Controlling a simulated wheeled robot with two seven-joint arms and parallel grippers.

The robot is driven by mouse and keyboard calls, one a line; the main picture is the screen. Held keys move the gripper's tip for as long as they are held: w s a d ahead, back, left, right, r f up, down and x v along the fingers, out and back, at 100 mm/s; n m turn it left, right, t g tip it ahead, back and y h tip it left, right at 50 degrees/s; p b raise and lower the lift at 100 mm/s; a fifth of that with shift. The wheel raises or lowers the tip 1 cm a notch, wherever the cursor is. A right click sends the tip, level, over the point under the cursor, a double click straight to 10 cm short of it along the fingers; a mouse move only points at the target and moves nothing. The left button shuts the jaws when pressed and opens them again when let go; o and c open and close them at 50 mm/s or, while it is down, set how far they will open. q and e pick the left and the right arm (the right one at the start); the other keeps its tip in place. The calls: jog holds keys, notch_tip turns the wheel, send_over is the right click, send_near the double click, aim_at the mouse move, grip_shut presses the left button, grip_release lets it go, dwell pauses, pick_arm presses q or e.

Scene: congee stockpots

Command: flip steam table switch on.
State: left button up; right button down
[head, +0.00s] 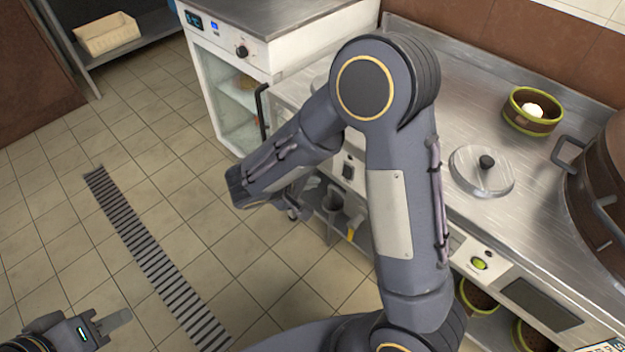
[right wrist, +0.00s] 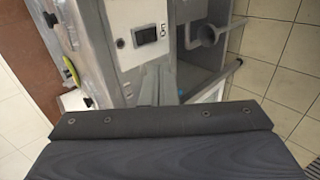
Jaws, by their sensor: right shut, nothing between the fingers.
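The steam table switch (right wrist: 145,35) is a dark rocker in a pale front panel, with an "On" label beside it, in the right wrist view. In the head view the switch (head: 348,171) shows small, just left of my right upper arm. Its rocker position is too small to tell. My right gripper (right wrist: 158,88) is shut and empty, below the switch in the wrist view and apart from it in the picture. In the head view my right forearm mostly hides that gripper. My left gripper (head: 104,327) is low at the left, over the floor, far from the counter; its finger gap cannot be made out.
The steel counter (head: 520,230) carries a lid (head: 482,172), a green-rimmed bowl (head: 533,110) and a large brown pot (head: 600,190). A green button (head: 479,264) is on its front. A white cabinet (head: 228,85) stands at the back. The tiled floor (head: 150,140) at left is clear.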

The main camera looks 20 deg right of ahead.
jog(key=n, duration=0.6)
jog(key=f+n+p, duration=0.1)
jog(key=n, duration=0.5)
jog(key=a+f+n+h+p, duration=0.1)
jog(key=n, duration=0.5)
jog(key=shift+s+a+f+t, duration=0.1)
jog(key=shift+s+f+t, duration=0.05)
jog(key=shift+f+t, duration=0.15)
send_near(345, 177)
notch_tip(345, 177, down, 3)
jog(key=d, duration=0.1)
jog(key=w+d, duration=0.1)
jog(key=d, duration=0.1)
jog(key=w+d, duration=0.1)
jog(key=shift+d+f, duration=0.25)
jog(key=shift+d, duration=0.15)
